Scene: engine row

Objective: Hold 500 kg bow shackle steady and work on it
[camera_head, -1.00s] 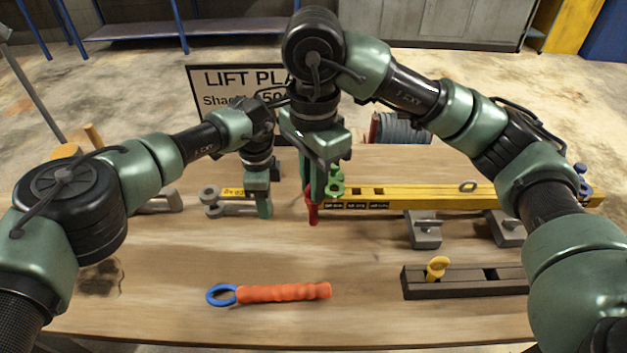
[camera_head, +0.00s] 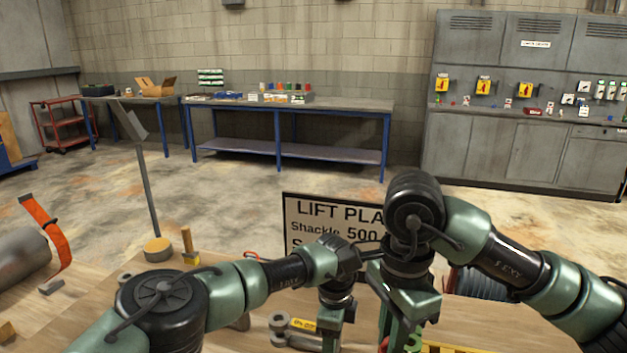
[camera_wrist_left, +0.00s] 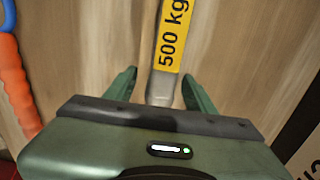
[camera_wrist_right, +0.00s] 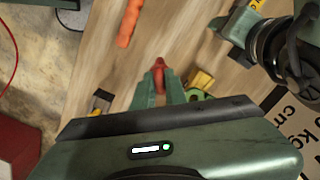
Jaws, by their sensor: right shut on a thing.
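The grey 500 kg bow shackle (camera_head: 280,322) with its yellow label (camera_head: 304,325) lies on the wooden bench at the bottom of the head view. In the left wrist view its labelled grey bar (camera_wrist_left: 161,88) runs between the fingers of my left gripper (camera_wrist_left: 160,92), with a gap on each side; the gripper is open. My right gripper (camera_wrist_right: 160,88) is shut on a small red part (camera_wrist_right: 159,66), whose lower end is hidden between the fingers. In the head view the fingertips of both grippers are cut off or hard to see.
In the right wrist view a green shackle (camera_wrist_right: 196,94) and a yellow beam end (camera_wrist_right: 201,79) are close beside my right gripper. An orange-handled tool (camera_wrist_right: 128,22) lies apart on the bench. A lift plan sign (camera_head: 335,215) stands behind my arms. Blue-legged tables (camera_head: 290,104) and grey cabinets are farther back.

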